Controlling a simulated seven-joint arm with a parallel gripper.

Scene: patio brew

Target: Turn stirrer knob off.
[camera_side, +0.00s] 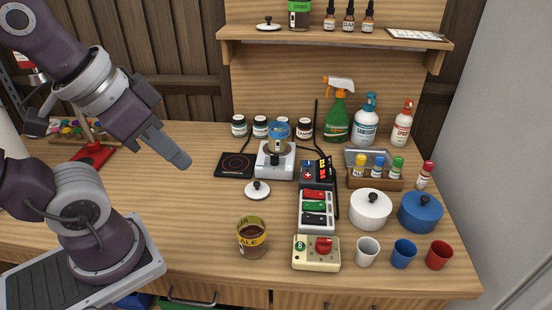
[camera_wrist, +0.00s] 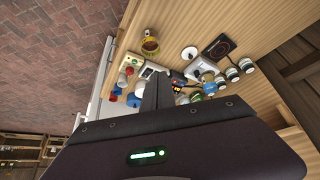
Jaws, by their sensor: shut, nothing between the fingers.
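The likely stirrer (camera_side: 275,172) is a light grey box near the back middle of the bench, with a blue-topped jar (camera_side: 278,140) on it. The stirrer also shows in the wrist view (camera_wrist: 196,70). Its knob is too small to make out, so I cannot tell its setting. A cream box (camera_side: 318,264) with a red knob (camera_side: 324,245) and a green dial stands at the front. My gripper (camera_side: 180,161) is shut and empty, in the air left of the stirrer. Its shut fingers also show in the wrist view (camera_wrist: 157,88).
A black hot plate (camera_side: 235,165) stands left of the stirrer. A white lid (camera_side: 257,190) and an ale jar (camera_side: 252,237) are in front. A power strip (camera_side: 316,210) with coloured switches lies to the right.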

